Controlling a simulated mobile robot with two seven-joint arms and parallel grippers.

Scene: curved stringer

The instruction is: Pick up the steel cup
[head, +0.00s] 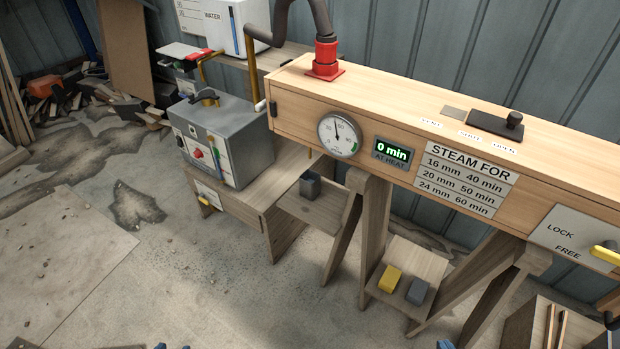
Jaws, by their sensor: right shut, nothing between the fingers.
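The steel cup (310,186) is a small grey, square-looking vessel. It stands upright on a low wooden shelf (325,215) below the left end of the long wooden steam box. My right gripper (445,344) shows only as a small tip at the bottom edge, right of centre; it is shut and empty, well below and right of the cup. My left gripper (172,347) barely shows at the bottom edge, left of centre, far from the cup; its jaws are mostly cut off. Neither gripper touches the cup.
The steam box (290,115) overhangs the shelf, with trestle legs (345,225) right of the cup. A grey boiler unit (222,140) sits on a bench to the left. A lower shelf holds a yellow block (390,279) and a grey block (417,291). The floor in front is open.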

